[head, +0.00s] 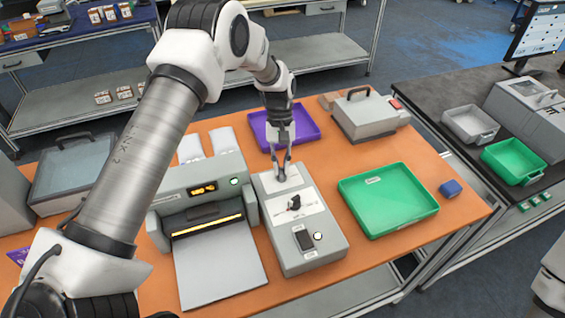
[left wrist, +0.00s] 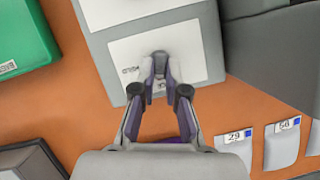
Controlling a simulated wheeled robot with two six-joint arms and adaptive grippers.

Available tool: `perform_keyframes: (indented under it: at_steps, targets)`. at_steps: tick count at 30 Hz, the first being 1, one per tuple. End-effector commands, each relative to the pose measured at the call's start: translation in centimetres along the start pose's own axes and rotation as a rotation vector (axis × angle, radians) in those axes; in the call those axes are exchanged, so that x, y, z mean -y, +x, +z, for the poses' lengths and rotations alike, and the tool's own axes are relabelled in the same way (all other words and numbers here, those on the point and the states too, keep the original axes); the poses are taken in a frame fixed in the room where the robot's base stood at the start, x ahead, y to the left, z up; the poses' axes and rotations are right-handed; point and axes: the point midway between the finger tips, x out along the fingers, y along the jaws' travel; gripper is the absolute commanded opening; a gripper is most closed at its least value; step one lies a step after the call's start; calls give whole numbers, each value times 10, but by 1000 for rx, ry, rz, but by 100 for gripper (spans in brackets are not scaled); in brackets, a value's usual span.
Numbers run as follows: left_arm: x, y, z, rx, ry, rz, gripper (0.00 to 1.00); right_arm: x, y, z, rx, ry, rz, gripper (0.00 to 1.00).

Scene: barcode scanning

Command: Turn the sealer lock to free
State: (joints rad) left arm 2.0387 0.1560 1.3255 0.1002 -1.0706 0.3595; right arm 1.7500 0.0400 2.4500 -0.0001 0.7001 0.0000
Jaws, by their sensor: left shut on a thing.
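A grey control box (head: 309,258) stands on the orange table, with white label plates, a black knob (head: 294,203), a dark rocker switch (head: 304,240) and a small lit lamp (head: 318,236). My left gripper (head: 282,176) reaches down to the far plate of this box. In the left wrist view its fingers (left wrist: 160,82) are shut on a small control on the white plate (left wrist: 125,62). The fingers hide most of that control, so its setting cannot be told. Printed letters beside it are too blurred to read surely. My right gripper is out of view.
A grey machine (head: 203,192) with a lit slot stands left of the box. A green tray (head: 388,230) is to the right, a purple tray (head: 306,133) behind, and a grey case (head: 365,125) at back right. A blue block (head: 450,188) lies near the right edge.

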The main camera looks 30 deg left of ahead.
Motion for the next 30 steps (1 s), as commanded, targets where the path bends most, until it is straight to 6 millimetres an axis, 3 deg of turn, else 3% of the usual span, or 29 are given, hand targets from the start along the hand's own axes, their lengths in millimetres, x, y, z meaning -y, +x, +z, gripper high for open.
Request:
perform_keyframes:
  at_steps: [12, 30]
  targets:
    - [4, 0, 1, 1, -235, 97, 0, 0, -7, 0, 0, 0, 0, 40]
    - [4, 1, 1, 1, -286, 118, 0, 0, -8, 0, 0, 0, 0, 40]
